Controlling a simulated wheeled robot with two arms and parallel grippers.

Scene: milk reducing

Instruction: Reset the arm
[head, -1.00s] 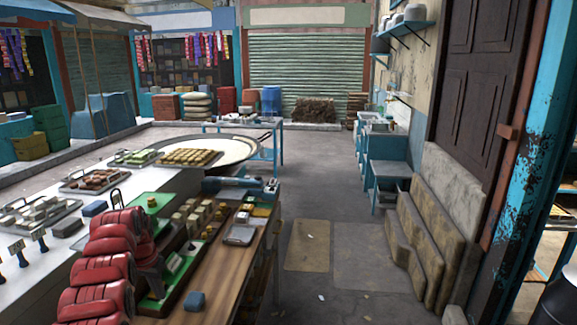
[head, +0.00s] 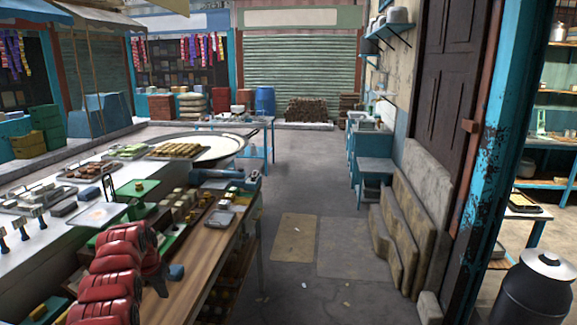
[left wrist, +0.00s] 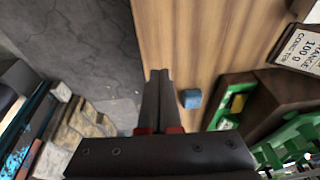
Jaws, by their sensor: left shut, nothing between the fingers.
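My red left arm (head: 108,283) reaches in from the lower left of the head view, over the near end of the wooden counter (head: 183,290). Its fingertips are hard to make out there. In the left wrist view the left gripper (left wrist: 160,76) has its two dark fingers together with nothing between them, above the bare wood edge. A small blue block (left wrist: 192,98) lies just right of the fingers; in the head view the block (head: 176,272) sits beside the arm's end. My right gripper is not in view.
A green scale (head: 138,189) and trays of sweets (head: 185,151) stand on the left counters. Open floor (head: 290,190) lies beyond and right of the counter. Stone slabs (head: 405,225) lean by the brown door. A metal milk can (head: 538,285) stands at lower right.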

